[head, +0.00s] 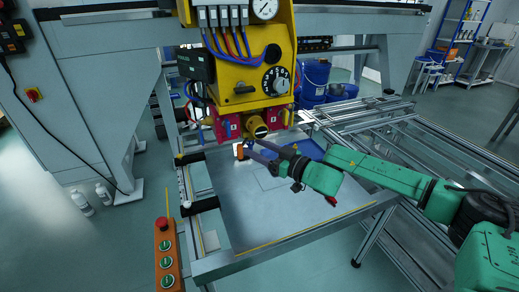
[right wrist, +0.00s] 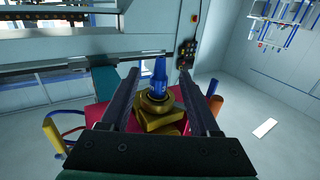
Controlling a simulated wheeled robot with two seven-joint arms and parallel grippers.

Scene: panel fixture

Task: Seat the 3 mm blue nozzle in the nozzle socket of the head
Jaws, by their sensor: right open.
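The yellow head (head: 240,65) hangs over the metal table, with a brass nozzle socket (head: 256,128) at its lower end. In the right wrist view the blue nozzle (right wrist: 159,76) sticks out of the brass socket (right wrist: 158,105), in line with it; how deep it sits cannot be told. My right gripper (right wrist: 160,82) is open, with one dark finger on each side of the nozzle and a visible gap to both. In the head view the right gripper (head: 250,150) is just below the socket. My left gripper is not in view.
A small orange piece (head: 239,151) is beside the right gripper. A blue tray (head: 308,148) and a red object (head: 330,199) are on the table (head: 270,215) near my right arm. A push-button box (head: 166,255) stands at the front left. The table's front is clear.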

